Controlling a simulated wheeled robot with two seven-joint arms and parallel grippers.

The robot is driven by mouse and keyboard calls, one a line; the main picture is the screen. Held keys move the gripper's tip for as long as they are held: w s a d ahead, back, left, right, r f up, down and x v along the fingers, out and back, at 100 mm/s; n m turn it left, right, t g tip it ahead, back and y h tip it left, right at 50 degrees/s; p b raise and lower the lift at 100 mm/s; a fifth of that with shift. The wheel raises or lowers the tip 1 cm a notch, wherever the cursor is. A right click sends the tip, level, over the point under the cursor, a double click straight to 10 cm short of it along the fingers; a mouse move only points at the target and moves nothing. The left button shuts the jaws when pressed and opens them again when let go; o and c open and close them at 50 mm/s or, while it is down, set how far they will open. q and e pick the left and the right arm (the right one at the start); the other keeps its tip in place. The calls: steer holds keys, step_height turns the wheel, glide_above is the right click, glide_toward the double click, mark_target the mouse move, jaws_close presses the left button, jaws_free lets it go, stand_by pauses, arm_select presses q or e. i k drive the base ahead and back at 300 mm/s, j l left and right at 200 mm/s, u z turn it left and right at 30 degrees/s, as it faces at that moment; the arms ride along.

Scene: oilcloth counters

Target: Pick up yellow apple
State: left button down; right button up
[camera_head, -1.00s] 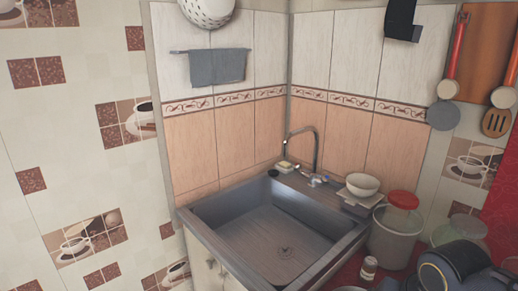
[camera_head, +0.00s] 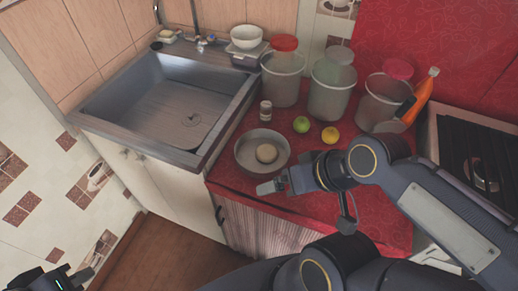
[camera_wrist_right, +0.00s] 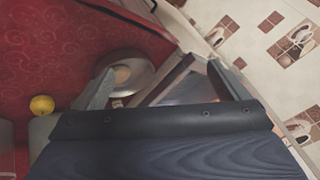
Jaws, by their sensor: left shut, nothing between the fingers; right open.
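The yellow apple (camera_head: 330,135) lies on the red counter, right of a green apple (camera_head: 301,124). It also shows at the left of the right wrist view (camera_wrist_right: 42,105), outside the fingers. My right gripper (camera_head: 271,187) is low over the counter's front edge, pointing left, apart from the apple and nearer to me. In the wrist view its fingers (camera_wrist_right: 163,88) are spread wide with nothing held. My left gripper (camera_head: 82,277) is at the bottom left corner, shut and empty, far from the apple and partly cut off by the frame.
A metal bowl (camera_head: 238,158) with a round pale thing in it stands close by the right gripper. A small jar (camera_head: 266,111) is behind it. Lidded containers (camera_head: 283,80) line the back. A sink (camera_head: 120,102) is left, a stove (camera_head: 482,170) right.

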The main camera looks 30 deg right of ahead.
mark_target(330, 135)
steer(key=l+z, duration=0.1)
steer(key=z, duration=1.55)
